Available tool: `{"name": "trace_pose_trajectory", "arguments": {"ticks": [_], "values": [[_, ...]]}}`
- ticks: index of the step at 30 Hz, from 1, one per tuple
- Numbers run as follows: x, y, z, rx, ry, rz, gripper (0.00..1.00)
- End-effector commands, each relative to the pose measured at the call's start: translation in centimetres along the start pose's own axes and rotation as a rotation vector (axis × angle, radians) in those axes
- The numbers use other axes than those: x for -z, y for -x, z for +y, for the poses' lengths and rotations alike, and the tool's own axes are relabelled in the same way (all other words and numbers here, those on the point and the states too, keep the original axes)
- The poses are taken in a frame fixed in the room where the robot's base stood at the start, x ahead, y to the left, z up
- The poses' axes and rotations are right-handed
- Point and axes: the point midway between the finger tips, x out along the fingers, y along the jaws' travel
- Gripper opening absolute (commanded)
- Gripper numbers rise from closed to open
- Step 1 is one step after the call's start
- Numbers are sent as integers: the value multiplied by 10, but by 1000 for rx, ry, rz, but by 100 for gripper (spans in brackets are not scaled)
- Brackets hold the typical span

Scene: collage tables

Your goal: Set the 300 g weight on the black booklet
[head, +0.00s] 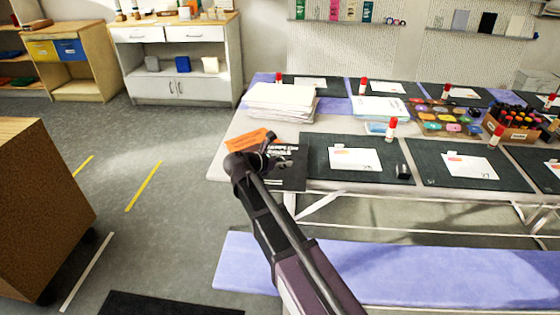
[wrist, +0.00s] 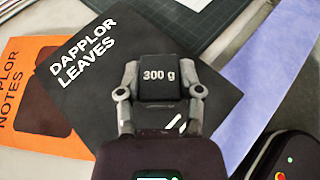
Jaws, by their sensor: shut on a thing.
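The black booklet, with "DAPPLOR LEAVES" in white letters (wrist: 90,75), lies at the table's near left end; it also shows in the head view (head: 293,180), partly behind my gripper. My gripper (wrist: 160,92) is shut on the dark 300 g weight (wrist: 158,76), its label facing the wrist camera. The weight is over the black booklet in the wrist view. I cannot tell whether it touches the cover or hangs just above it. In the head view my gripper (head: 270,158) covers the booklet's left part, and the weight is hard to make out.
An orange booklet (head: 246,140) lies left of the black one, partly under it in the wrist view (wrist: 32,120). A paper stack (head: 282,102) stands behind. A dark mat (head: 320,176) with a card, a glue stick (head: 391,130) and a small black item (head: 403,171) are to the right.

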Motion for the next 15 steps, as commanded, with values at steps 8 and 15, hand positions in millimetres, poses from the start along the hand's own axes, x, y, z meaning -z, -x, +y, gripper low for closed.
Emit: {"name": "trace_pose_trajectory", "arguments": {"ticks": [8, 15], "values": [[-5, -25, 43, 1, 0, -1, 0], [-6, -30, 51, 0, 1, -1, 0]]}}
